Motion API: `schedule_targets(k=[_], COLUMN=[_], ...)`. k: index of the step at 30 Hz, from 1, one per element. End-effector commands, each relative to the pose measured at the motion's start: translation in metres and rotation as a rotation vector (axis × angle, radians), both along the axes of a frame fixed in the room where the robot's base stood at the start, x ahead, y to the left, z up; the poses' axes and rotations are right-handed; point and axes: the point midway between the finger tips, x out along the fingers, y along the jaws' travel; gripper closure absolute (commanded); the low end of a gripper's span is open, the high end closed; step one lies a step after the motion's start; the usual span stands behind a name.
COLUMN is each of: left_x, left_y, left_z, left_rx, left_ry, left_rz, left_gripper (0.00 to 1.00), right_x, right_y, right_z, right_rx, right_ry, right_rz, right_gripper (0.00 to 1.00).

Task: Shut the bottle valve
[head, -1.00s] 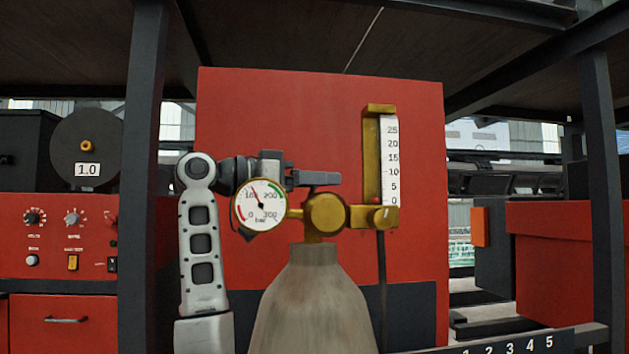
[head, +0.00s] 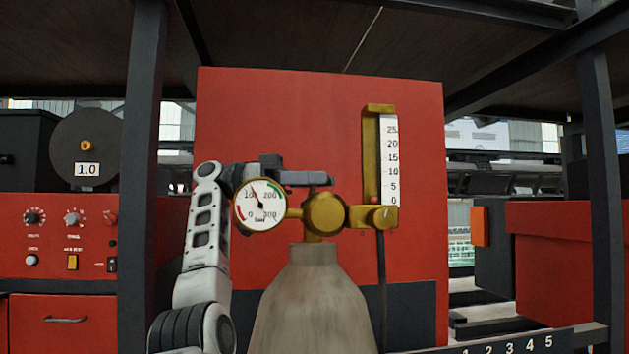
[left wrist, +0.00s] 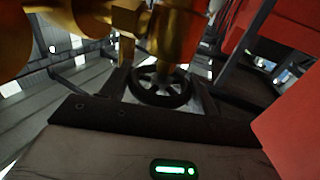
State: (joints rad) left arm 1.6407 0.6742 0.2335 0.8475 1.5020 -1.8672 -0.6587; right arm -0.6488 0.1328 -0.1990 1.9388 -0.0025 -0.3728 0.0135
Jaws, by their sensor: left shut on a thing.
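The grey gas bottle (head: 312,300) stands upright in the middle of the head view, with a brass valve and regulator body (head: 324,212) on top. A round pressure gauge (head: 260,205) is at its left. My left gripper (head: 318,179) reaches in from the left, just above the brass body and partly behind the gauge. In the left wrist view, the dark spoked handwheel (left wrist: 160,90) sits between the fingers of my left gripper (left wrist: 160,97), which is shut on it. The gripper hides the wheel in the head view. My right gripper is in neither view.
A flow scale (head: 390,160) rises at the right of the regulator, with a dark hose (head: 382,290) below it. A red panel (head: 290,110) stands behind. Dark posts (head: 142,180) flank the bottle. A red control panel (head: 65,240) is at left.

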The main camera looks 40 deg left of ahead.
Motion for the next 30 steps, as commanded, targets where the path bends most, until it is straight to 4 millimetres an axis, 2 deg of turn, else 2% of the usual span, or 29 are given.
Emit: schedule_targets(k=[9, 23, 24, 26, 30], left_x=[-0.0005, -0.0004, -0.0004, -0.0004, -0.0004], left_y=[0.0001, 0.0, 0.0, 0.0, 0.0], left_z=[0.001, 0.0006, 0.0006, 0.0006, 0.0005], left_rx=[-0.001, 0.001, 0.001, 0.001, 0.001], left_ry=[0.0, 0.0, 0.0, 0.0, 0.0], left_rz=[-0.093, -0.106, -0.106, -0.106, -0.106], left_gripper=[0.62, 0.62, 0.37, 0.2, 0.18], right_x=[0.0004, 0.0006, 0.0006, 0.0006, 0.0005], right_y=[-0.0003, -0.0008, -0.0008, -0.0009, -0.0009], right_z=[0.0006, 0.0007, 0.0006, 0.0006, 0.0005], right_rx=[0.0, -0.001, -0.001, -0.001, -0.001], right_ry=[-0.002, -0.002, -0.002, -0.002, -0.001], right_rz=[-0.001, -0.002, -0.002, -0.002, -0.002], right_gripper=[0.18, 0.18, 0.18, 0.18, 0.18])
